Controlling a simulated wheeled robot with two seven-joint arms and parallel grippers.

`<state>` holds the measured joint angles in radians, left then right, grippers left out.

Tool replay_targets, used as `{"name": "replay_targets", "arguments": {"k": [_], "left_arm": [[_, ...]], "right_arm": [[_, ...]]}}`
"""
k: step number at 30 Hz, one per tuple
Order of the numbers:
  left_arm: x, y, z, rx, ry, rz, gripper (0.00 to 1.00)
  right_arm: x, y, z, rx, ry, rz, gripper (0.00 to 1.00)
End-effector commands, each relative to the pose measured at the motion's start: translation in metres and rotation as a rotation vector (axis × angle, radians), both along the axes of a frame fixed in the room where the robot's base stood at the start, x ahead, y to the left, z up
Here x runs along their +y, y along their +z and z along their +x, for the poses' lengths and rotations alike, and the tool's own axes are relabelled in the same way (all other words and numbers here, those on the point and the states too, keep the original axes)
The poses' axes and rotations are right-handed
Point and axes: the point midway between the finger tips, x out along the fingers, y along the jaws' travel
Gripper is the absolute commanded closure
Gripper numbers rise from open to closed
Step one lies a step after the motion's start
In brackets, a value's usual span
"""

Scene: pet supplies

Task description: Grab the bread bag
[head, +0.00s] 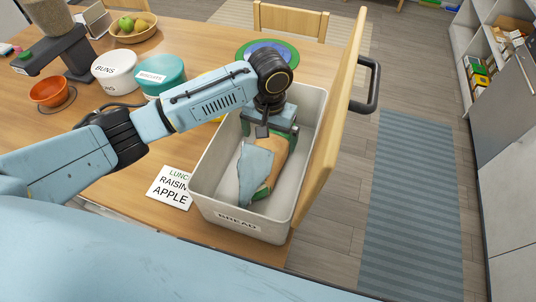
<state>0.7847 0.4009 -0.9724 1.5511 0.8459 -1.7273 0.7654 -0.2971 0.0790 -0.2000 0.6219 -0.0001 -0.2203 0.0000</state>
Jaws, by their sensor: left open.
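The bread bag (277,166), brown-orange with green parts, lies inside a pale bin labelled BREAD (237,222). My left gripper (276,133) points down into the far end of the bin, over the bag's upper end. It is open, and I cannot tell whether its fingers touch the bag. The bag's far end is partly hidden by the gripper. My right gripper is not in view.
A white BUNS canister (117,71), a teal BISCUITS canister (160,75) and an orange bowl (48,92) stand left. A LUNCH note (170,189) lies beside the bin.

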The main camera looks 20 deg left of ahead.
Motion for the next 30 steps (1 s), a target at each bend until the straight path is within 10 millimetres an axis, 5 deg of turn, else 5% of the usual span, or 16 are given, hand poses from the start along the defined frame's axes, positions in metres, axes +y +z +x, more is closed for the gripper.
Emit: {"name": "replay_targets", "arguments": {"k": [9,17,30], "left_arm": [[0.004,-0.043,-0.001,0.002,0.001,0.002,0.00],[0.004,-0.045,-0.001,0.000,0.000,0.001,0.00],[0.004,-0.045,-0.001,0.000,0.000,0.001,0.56]], "right_arm": [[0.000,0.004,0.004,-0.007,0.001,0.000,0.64],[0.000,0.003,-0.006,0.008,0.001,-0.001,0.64],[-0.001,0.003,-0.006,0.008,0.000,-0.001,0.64]]}}
